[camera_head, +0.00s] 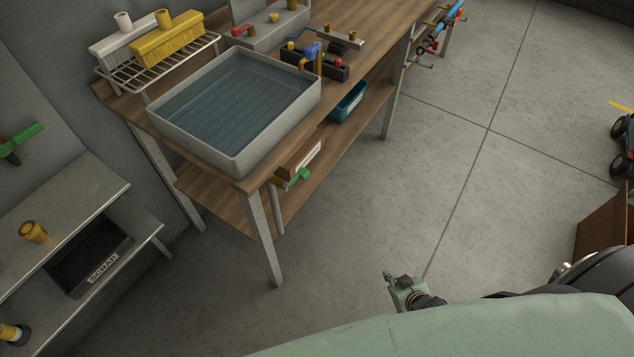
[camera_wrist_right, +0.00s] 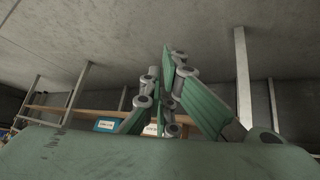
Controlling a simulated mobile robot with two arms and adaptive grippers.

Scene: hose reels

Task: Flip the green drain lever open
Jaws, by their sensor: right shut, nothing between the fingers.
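The green drain lever (camera_head: 298,178) sticks out under the front corner of the water-filled grey basin (camera_head: 240,166), beside the bench's front leg. A brassy valve body shows at its left end. My right gripper (camera_head: 390,277) is low over the floor, to the right of and nearer than the bench leg, well apart from the lever. In the right wrist view its green-padded fingers (camera_wrist_right: 168,58) are closed with nothing between them. The lever cannot be made out in that view. My left gripper is not in view.
Another green handle (camera_head: 24,138) is on the left wall panel. The bench (camera_head: 250,183) carries a rack (camera_head: 152,72) with brushes and several valve fittings. A scrap bin (camera_head: 88,262) stands on the left shelf.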

